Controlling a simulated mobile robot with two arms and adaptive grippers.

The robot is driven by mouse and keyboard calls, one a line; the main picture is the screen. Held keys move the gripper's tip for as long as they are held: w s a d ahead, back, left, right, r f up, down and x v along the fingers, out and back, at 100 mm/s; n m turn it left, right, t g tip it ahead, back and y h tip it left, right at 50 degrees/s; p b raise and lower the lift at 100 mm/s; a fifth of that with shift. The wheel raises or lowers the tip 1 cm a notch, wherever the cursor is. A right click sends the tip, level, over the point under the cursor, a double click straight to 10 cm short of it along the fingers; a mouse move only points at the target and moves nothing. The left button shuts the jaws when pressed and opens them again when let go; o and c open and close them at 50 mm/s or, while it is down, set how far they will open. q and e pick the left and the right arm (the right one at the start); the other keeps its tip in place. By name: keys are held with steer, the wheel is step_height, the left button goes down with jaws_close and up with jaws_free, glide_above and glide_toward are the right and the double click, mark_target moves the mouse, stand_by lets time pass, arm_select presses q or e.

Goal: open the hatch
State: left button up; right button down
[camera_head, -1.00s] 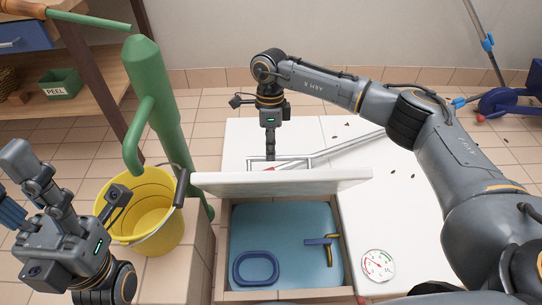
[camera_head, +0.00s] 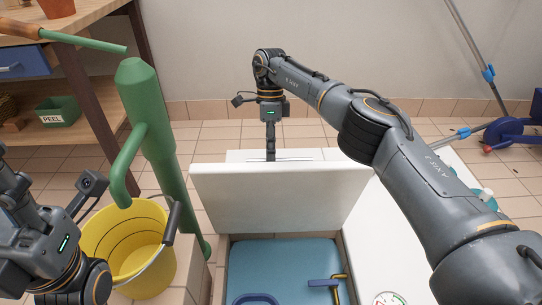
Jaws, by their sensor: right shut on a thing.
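The hatch is a white lid (camera_head: 280,200) standing steeply tilted at the far side of a square opening, its broad face towards me. The opening (camera_head: 285,265) shows a blue inside. My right gripper (camera_head: 270,155) points down behind the lid's top edge. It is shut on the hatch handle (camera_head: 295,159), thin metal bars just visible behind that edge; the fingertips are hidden. My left gripper (camera_head: 20,212) is at the lower left, away from the hatch and partly cut off, so its jaw state is unclear.
A blue ring (camera_head: 255,299) and a blue and yellow tool (camera_head: 330,287) lie in the opening. A yellow bucket (camera_head: 125,250) and a green pump (camera_head: 150,130) stand left. A round gauge (camera_head: 388,298) is at lower right. My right arm spans the white surface.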

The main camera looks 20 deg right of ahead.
steer(key=shift+w+d+f, duration=0.1)
steer(key=shift+d+f, duration=0.05)
steer(key=shift+f, duration=0.85)
steer(key=c, duration=1.6)
jaws_free()
steer(key=shift+c, duration=0.2)
steer(key=o, duration=0.3)
steer(key=shift+w+f, duration=0.35)
steer(key=shift+f, duration=0.1)
step_height(320, 180, up, 11)
steer(key=shift+f, duration=0.15)
steer(key=shift+s, duration=0.15)
